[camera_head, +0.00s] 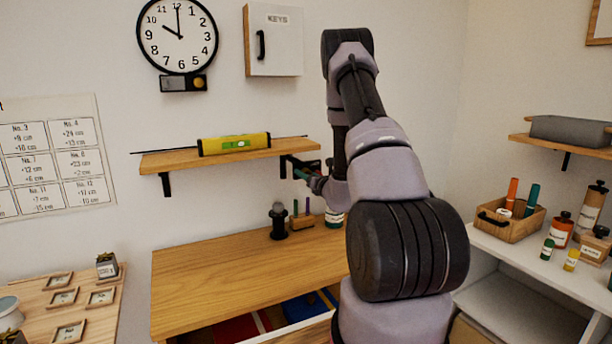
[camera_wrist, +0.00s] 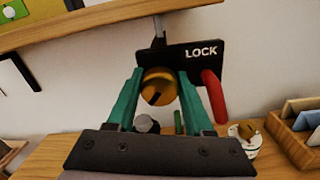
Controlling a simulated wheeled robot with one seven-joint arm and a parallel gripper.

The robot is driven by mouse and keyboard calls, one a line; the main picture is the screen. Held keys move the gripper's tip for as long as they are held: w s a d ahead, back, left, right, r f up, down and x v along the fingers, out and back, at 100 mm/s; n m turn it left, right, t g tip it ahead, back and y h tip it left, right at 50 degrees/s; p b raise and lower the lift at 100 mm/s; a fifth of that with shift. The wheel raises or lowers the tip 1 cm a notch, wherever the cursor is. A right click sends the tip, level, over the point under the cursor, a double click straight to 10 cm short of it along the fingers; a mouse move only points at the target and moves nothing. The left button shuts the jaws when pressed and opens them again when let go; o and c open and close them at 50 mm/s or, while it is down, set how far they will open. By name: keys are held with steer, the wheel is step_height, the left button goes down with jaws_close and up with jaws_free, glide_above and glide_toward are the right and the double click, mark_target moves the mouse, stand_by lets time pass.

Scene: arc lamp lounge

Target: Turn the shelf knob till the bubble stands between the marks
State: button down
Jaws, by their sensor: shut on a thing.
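The wooden shelf (camera_head: 220,156) carries a yellow spirit level (camera_head: 217,147) with a green vial (camera_head: 240,143). The bubble is too small to place against the marks. In the wrist view, the brass knob (camera_wrist: 158,88) with a dark slot sits under the shelf, in front of a black plate (camera_wrist: 190,55) marked LOCK. A red lever (camera_wrist: 214,97) hangs from the plate's right side. My gripper (camera_wrist: 159,80) has its teal fingers shut on either side of the knob. In the head view my gripper (camera_head: 303,175) is small beside the shelf's right bracket, and my arm hides part of that area.
A wooden workbench (camera_head: 210,270) stands below, with a dark upright object (camera_head: 278,220) and a small wooden holder (camera_head: 302,221) at its back. A white cabinet (camera_head: 274,40) and clock (camera_head: 177,35) hang above. A side counter with bottles and a wooden box (camera_head: 510,223) is at right.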

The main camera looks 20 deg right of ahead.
steer(key=m, duration=0.4)
steer(key=shift+f+m, duration=0.1)
steer(key=shift+m, duration=0.3)
steer(key=m, duration=0.3)
steer(key=shift+m+h, duration=0.3)
steer(key=shift+m, duration=0.1)
steer(key=m, duration=0.3)
steer(key=shift+m, duration=0.4)
steer(key=shift+f+m, duration=0.1)
steer(key=shift+m, duration=1.8)
steer(key=shift+c, duration=1.5)
jaws_free()
steer(key=shift+s, duration=0.1)
